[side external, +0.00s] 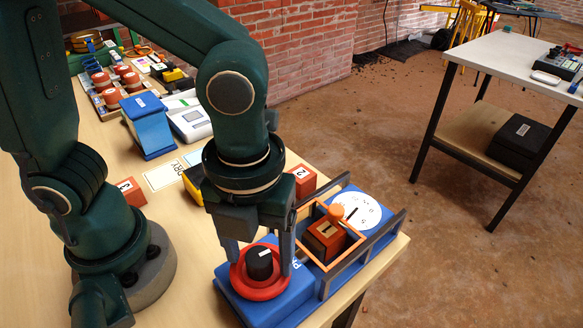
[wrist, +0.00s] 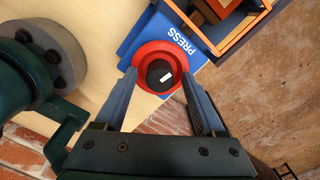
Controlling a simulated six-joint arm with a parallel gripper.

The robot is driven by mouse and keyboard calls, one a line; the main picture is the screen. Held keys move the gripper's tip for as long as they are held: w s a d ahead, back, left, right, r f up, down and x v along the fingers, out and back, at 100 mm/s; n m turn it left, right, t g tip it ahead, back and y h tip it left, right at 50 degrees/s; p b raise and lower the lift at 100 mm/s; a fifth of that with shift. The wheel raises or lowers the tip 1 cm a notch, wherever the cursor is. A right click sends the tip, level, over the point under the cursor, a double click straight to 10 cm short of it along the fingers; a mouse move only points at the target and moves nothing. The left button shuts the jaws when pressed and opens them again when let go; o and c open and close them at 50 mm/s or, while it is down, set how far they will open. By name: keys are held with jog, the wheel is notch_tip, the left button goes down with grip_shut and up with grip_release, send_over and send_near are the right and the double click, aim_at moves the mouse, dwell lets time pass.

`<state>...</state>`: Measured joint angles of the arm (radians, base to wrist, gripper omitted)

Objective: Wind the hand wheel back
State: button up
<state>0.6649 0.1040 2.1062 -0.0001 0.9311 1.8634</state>
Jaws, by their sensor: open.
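The hand wheel is a red ring (side external: 240,279) with a black hub (side external: 259,262) bearing a white mark. It sits on the blue press base (side external: 238,308) at the table's front corner. In the wrist view the red wheel (wrist: 140,62) lies just beyond my fingertips, beside the word PRESS. My gripper (side external: 265,254) points down over the wheel, fingers open, one on either side of the hub. In the wrist view my gripper (wrist: 160,78) is open with nothing between its fingers. Whether the fingers touch the wheel I cannot tell.
Right of the wheel, an orange frame (side external: 312,256) holds a brown block (side external: 326,238) numbered 1, before a white dial (side external: 357,210). Grey rails (side external: 372,235) flank it. Numbered red blocks (side external: 303,181) and a blue stand (side external: 148,128) are behind. The table edge is close.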

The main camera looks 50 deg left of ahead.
grip_shut()
